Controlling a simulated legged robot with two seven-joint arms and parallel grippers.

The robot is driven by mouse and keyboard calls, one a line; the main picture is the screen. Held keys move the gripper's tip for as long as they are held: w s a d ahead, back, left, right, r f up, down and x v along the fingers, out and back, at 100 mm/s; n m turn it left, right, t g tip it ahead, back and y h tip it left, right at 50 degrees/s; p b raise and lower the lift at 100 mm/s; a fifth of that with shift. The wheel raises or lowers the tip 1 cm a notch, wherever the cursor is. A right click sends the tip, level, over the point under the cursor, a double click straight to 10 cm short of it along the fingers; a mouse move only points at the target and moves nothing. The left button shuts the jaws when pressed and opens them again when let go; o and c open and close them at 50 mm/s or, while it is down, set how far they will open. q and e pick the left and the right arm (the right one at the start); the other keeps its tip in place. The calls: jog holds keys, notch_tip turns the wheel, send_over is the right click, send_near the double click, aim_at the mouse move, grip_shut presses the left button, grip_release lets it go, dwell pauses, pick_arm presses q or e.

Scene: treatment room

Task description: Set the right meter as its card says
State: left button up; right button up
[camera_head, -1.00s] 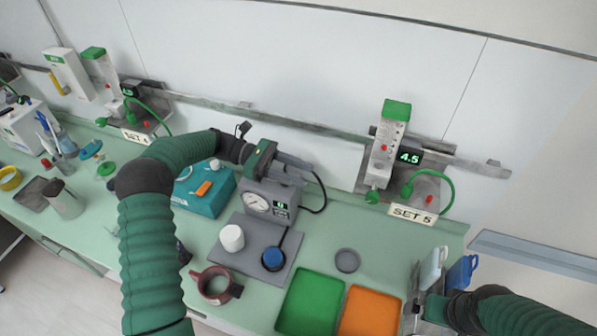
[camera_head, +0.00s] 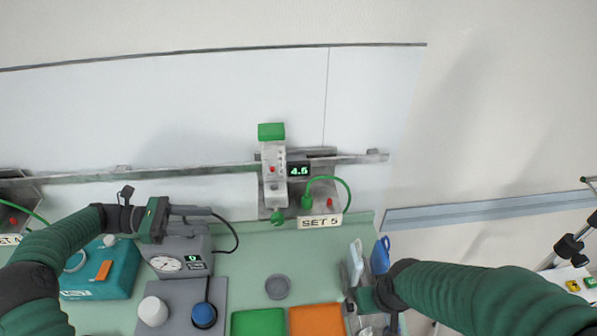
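The right meter (camera_head: 272,175) is a clear upright tube with a green top, mounted on the wall rail. Its dark display (camera_head: 299,171) shows green digits, about 4.5; the last digit is small. The card (camera_head: 320,222) below reads SET 5. A green hose (camera_head: 338,182) loops at its right, and a green knob (camera_head: 277,217) sits at its foot. My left gripper (camera_head: 208,212) is left of the meter, above the grey gauge box, apart from the meter, its two fingers apart and empty. My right gripper (camera_head: 358,298) is low right; its fingers are unclear.
The grey gauge box (camera_head: 180,258) and a teal box (camera_head: 112,275) stand at left. A blue knob (camera_head: 204,315), white cup (camera_head: 153,310), grey disc (camera_head: 278,287), green tray (camera_head: 258,323) and orange tray (camera_head: 317,320) lie in front. White and blue items (camera_head: 380,255) stand near my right gripper.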

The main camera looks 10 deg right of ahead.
pick_arm(q)
jog(key=h+p, duration=0.1)
jog(key=p, duration=0.1)
send_near(282, 218)
jog(key=d, duration=0.3)
jog(key=d+f, duration=0.1)
jog(key=d, duration=0.6)
jog(key=shift+w+f, duration=0.2)
jog(key=shift+w, duration=0.2)
jog(key=shift+d+f, duration=0.1)
jog(key=shift+d, duration=0.45)
grip_shut()
